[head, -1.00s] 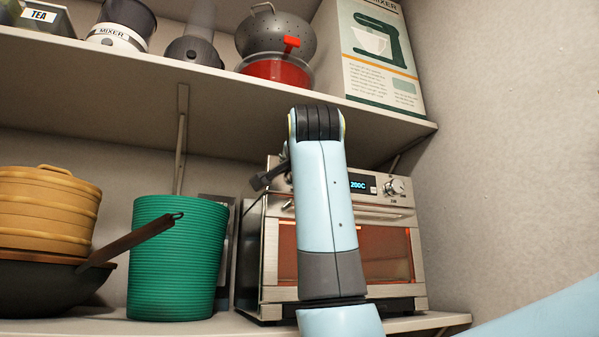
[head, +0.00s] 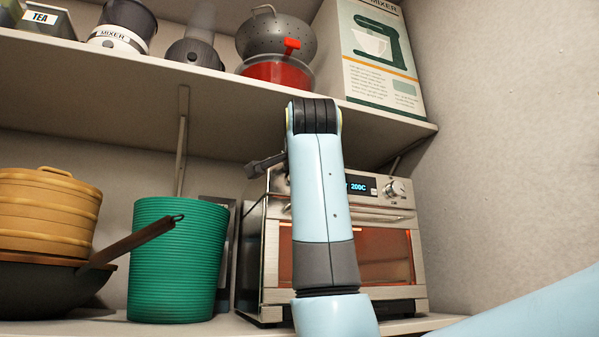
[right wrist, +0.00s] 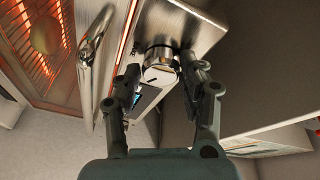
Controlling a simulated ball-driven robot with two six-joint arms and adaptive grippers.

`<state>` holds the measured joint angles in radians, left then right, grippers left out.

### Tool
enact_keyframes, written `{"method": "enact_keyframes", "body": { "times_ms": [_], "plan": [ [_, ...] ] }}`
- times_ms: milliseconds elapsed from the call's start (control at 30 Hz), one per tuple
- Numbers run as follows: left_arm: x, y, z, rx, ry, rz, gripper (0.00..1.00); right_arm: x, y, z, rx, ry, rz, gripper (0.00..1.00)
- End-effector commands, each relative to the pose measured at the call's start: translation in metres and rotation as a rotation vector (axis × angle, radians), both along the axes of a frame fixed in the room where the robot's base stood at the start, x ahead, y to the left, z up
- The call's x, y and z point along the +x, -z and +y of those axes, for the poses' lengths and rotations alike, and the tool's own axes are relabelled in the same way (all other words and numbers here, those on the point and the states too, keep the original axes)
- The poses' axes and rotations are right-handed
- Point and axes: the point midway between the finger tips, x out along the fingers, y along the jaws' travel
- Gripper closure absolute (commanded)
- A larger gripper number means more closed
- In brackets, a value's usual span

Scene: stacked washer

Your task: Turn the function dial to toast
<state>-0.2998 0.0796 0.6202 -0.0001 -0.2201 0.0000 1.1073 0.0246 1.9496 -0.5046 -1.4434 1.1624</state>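The toaster oven (head: 365,252) stands on the lower shelf, with a lit display (head: 360,186) reading 200C. In the right wrist view, a round metal dial with a dark mark on its face (right wrist: 158,76) sits beside the display (right wrist: 146,99). This is the dial left of the display; my arm hides it in the head view. My right gripper (right wrist: 161,68) is open, its fingertips on either side of this dial. The right fingertip is very close; I cannot tell whether it touches. Another knob (head: 399,191) shows right of the display. My left gripper is not in view.
A green ribbed bin (head: 178,260), a dark pan (head: 40,285) and a tan steamer basket (head: 45,210) stand left of the oven. The upper shelf (head: 200,105) overhangs it. The right wall (head: 510,140) is close by. The oven's door handle (right wrist: 93,38) lies near my gripper.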

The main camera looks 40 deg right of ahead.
Motion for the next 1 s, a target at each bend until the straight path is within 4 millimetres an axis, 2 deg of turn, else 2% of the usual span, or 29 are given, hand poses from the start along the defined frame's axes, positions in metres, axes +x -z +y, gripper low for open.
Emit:
{"method": "enact_keyframes", "body": {
  "times_ms": [33, 133, 467, 567, 900, 1000],
  "plan": [
    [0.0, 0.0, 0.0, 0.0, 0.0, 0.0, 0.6, 0.0, 0.0, 0.0, 0.0, 0.0, 0.0, 0.5],
    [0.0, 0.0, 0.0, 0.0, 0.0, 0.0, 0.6, 0.0, 0.0, 0.0, 0.0, 0.0, -0.001, 0.39],
    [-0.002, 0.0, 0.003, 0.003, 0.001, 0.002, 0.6, -0.004, -0.001, 0.003, -0.002, -0.002, -0.003, 0.39],
    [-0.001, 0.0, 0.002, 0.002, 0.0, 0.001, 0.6, -0.015, 0.0, 0.01, 0.0, -0.003, -0.006, 0.39],
    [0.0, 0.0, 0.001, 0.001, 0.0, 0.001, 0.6, -0.081, 0.006, 0.048, 0.005, -0.005, -0.004, 0.39],
    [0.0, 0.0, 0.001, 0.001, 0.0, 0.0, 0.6, -0.092, 0.006, 0.055, 0.001, -0.006, -0.003, 0.39]
  ]
}}
